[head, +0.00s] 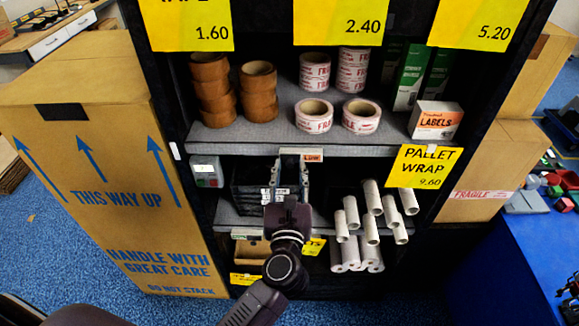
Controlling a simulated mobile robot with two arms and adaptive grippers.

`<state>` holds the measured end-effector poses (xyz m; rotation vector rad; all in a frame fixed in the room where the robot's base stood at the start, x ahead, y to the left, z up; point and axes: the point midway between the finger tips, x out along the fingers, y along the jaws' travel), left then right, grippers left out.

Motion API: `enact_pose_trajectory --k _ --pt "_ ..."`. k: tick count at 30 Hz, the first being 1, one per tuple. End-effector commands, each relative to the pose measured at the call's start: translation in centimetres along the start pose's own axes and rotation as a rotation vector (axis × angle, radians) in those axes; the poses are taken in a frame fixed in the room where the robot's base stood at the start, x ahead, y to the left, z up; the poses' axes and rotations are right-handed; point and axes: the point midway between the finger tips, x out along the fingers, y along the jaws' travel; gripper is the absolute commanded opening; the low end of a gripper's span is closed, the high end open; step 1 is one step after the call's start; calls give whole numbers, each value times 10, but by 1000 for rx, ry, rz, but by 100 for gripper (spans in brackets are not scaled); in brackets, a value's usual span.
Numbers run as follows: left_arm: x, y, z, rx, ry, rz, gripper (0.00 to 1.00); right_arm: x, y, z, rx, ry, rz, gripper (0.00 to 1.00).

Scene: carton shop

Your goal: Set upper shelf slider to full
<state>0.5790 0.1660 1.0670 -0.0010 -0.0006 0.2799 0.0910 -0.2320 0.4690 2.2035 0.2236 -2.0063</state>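The upper shelf (245,141) has a grey front edge. On it is a small slider plate with an orange face reading "LOW" (312,156), beside a pale strip (289,151). My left gripper (290,166) reaches up from below, its fingertips just below and left of the "LOW" face. The fingers look apart, with nothing clearly held between them. Whether a finger touches the slider cannot be told, because the gripper hides part of the shelf edge. My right gripper is not in view.
Brown tape rolls (209,85), printed "FRAGILE" rolls (314,115) and a labels box (436,119) stand on the upper shelf. White tubes (372,205) stand below, right of the gripper. A yellow pallet wrap sign (424,166) hangs right. A large carton (95,190) stands left.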

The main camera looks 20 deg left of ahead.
Motion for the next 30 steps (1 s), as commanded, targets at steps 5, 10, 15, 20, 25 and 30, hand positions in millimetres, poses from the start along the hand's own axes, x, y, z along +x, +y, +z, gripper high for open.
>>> enact_pose_trajectory --k 5,10,15,20,25,30 --pt "3 0 -1 0 1 0 32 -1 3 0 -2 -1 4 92" --pt "3 0 -1 1 1 0 28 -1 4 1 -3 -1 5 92" --pt "3 0 -1 1 1 0 9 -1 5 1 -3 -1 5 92" --pt "3 0 -1 1 1 0 0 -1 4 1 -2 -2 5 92" --pt "3 0 -1 1 1 0 0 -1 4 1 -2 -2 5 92" --pt "3 -6 -2 0 1 0 0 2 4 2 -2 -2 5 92"
